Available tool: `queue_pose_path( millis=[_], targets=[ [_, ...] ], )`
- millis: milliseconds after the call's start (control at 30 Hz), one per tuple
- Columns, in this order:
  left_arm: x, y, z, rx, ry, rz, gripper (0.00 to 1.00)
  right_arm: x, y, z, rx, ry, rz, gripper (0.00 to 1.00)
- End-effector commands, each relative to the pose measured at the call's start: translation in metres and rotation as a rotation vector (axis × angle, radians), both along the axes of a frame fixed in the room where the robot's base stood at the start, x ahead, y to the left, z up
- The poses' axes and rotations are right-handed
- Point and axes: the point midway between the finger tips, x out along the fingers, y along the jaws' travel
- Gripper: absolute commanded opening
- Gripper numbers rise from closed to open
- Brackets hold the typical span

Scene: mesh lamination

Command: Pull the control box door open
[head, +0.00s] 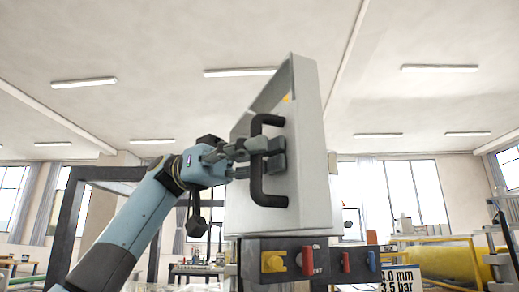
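The control box (312,140) is a tall light grey metal case in the middle of the head view. A black U-shaped handle (256,188) stands upright on its left-facing side, the door (238,205). A small yellow mark shows near the upper edge of that side. My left gripper (273,154) reaches in from the left, with its grey fingers at the handle's upright bar and their tips just past it. The overlap hides whether the fingers press on the bar. I cannot tell how far the door stands from the case. My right gripper is not in view.
A white sign (399,279) reads 1.0 mm, 3.5 bar. A dark frame (68,220) stands behind my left arm. Yellow machinery (440,262) stands at right.

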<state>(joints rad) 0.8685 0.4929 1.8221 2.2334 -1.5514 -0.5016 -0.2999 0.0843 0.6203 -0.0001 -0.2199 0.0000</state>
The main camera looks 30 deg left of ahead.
Motion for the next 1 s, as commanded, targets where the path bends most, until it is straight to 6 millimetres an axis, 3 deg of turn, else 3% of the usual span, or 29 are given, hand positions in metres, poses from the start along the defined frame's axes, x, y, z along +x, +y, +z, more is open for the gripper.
queue_pose_path(
  millis=[200, 333, 700, 1000],
  targets=[
    [-0.001, 0.0, -0.001, 0.002, 0.0, -0.002, 0.25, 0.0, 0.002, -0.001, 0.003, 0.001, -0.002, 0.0],
    [0.002, 0.011, -0.001, 0.004, 0.001, -0.001, 0.25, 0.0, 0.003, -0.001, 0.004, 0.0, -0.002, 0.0],
    [0.019, 0.088, -0.001, 0.001, 0.002, 0.002, 0.25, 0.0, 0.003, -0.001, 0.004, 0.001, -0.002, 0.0],
    [0.025, 0.117, -0.001, 0.0, 0.0, -0.001, 0.25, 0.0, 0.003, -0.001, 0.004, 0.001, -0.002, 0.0]
  ],
)
